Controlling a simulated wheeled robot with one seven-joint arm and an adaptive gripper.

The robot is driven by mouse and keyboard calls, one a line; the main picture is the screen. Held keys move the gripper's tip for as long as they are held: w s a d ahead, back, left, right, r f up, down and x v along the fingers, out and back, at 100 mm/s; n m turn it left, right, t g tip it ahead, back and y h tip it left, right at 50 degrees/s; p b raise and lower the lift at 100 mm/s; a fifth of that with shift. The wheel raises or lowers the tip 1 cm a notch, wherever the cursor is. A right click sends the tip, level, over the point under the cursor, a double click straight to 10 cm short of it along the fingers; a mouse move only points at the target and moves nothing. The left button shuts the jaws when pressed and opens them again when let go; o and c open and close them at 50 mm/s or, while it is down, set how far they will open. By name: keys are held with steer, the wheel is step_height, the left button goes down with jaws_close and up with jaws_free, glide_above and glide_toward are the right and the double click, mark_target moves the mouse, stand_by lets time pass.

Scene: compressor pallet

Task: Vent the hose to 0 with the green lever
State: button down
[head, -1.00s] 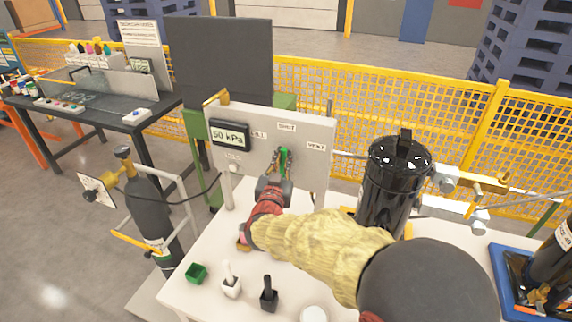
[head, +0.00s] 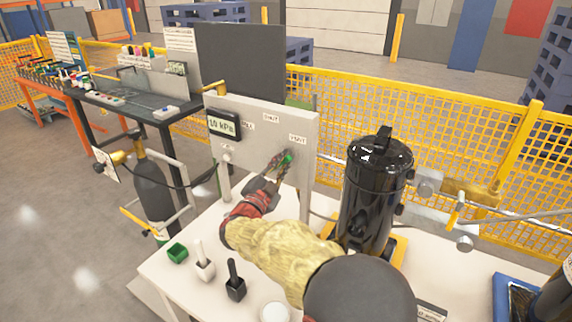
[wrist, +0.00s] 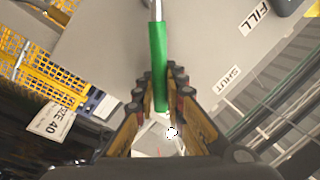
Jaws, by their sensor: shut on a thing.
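The green lever (head: 289,157) is on the grey panel (head: 236,171), with its tip just below the VENT label (head: 297,139). My gripper (head: 282,164) is shut on the lever. In the wrist view the green lever (wrist: 158,50) runs down between both fingers of my gripper (wrist: 160,82). The display (head: 223,125) at the panel's upper left reads about 10 kPa; its second digit is blurred. The SHUT label (head: 271,118) is at the panel's top. The FILL label is partly hidden by the display in the head view but clear in the wrist view (wrist: 257,17).
A black canister (head: 372,205) stands right of the panel on the white table (head: 190,275). A gas cylinder (head: 154,190) stands left, with a hose running to the panel.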

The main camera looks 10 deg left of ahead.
steer(key=shift+d+f+m, duration=0.2)
steer(key=shift+f+m, duration=0.1)
steer(key=shift+m, duration=0.1)
steer(key=shift+s, duration=0.1)
steer(key=c, duration=1.8)
jaws_free()
steer(key=shift+c, duration=0.2)
steer(key=v, duration=1.2)
steer(key=shift+a, duration=0.15)
